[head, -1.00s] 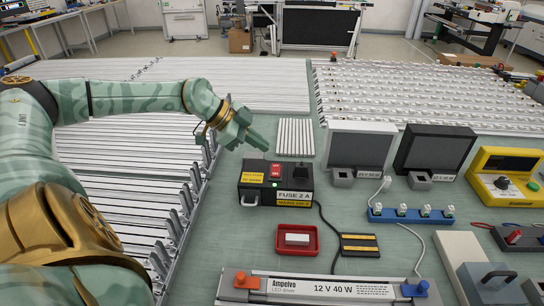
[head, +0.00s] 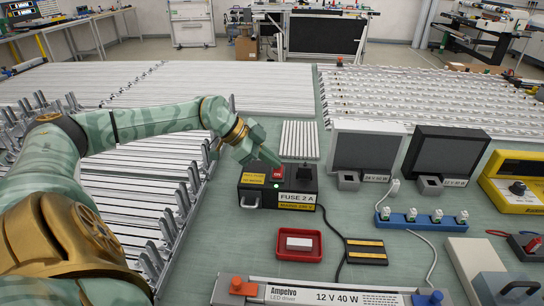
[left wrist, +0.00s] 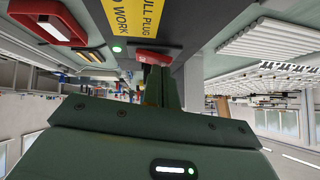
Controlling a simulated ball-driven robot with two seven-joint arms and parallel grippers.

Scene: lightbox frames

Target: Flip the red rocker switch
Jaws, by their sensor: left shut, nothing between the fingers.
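The red rocker switch (head: 278,174) is on top of a black fuse box, behind a lit green lamp (head: 276,185). My left gripper (head: 270,158) is shut and empty, its fingertips pointing down at the rear of the switch. In the left wrist view, the closed fingers (left wrist: 160,85) end right at the red switch (left wrist: 150,57) and partly cover it. I cannot tell whether they touch it. My right gripper is not in view.
The fuse box (head: 252,193) has yellow labels and a black socket (head: 304,172) right of the switch. A red tray (head: 320,244) with a white block is in front. Grey lamp boxes (head: 367,146) stand to the right. White strips (head: 299,140) lie behind.

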